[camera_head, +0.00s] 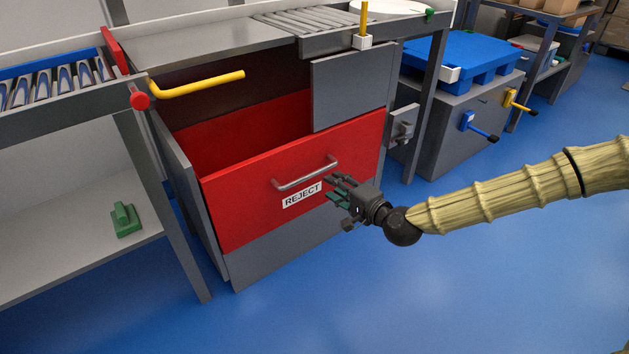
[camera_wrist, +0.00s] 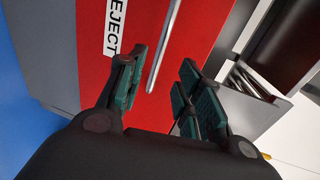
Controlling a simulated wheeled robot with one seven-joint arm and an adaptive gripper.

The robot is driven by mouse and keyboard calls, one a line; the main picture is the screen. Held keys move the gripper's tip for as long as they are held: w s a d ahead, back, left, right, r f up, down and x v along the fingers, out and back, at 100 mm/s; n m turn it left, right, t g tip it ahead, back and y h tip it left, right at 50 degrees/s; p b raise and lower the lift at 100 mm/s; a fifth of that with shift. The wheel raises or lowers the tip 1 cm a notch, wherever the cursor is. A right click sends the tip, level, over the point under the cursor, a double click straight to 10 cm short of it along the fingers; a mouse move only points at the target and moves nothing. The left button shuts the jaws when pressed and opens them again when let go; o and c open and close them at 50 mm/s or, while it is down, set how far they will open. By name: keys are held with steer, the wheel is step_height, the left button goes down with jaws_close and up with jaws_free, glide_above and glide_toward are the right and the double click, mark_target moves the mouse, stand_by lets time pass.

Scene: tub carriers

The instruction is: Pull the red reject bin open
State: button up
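The red reject bin (camera_head: 240,205) is a deep drawer standing out from its grey cabinet, with its red inside showing from above. Its front has a white REJECT label (camera_head: 302,195) and a silver bar handle (camera_head: 305,175). My gripper (camera_head: 336,187) is just beside the handle's right end, slightly below it, with its green-padded fingers apart. In the wrist view, the handle (camera_wrist: 165,45) runs into the gap between the open fingers (camera_wrist: 163,65). The handle is not clamped; both pads stand clear of it. The label (camera_wrist: 115,25) shows beside the left finger.
A yellow bent bar (camera_head: 200,84) reaches over the open bin. A grey cabinet with a blue top (camera_head: 465,55) and lever handles stands at right. The blue floor (camera_head: 400,290) in front is clear.

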mark_target(316, 174)
steer(key=shift+b+x, duration=2.2)
steer(key=shift+x, duration=3.15)
jaws_close()
